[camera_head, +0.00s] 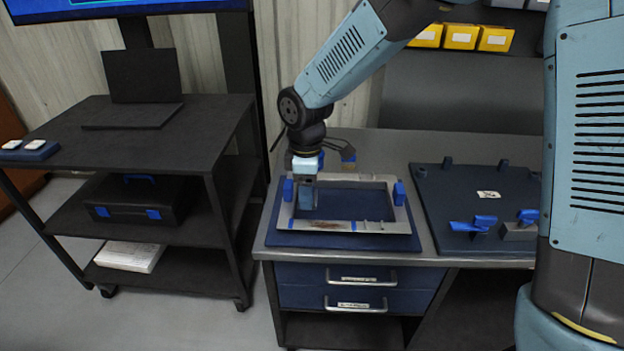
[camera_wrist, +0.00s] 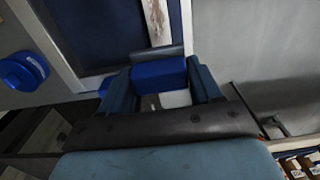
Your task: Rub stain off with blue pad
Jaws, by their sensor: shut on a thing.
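A pale metal frame (camera_head: 362,227) lies flat on a dark blue board (camera_head: 285,240) on the grey workbench. A brownish stain (camera_head: 322,229) marks its front bar, and brown marking on a pale bar also shows in the wrist view (camera_wrist: 157,20). My gripper (camera_head: 304,190) points down over the frame's left part. In the wrist view its fingers are shut on the blue pad (camera_wrist: 160,74). The pad is apart from the stain. Whether the pad touches the frame cannot be told.
Blue clamps stand at the frame's left (camera_head: 288,190) and right (camera_head: 399,193) sides. A second blue board (camera_head: 445,200) with blue-handled clamps lies to the right. A dark cart (camera_head: 185,140) stands left of the bench. Yellow bins (camera_head: 460,37) sit behind.

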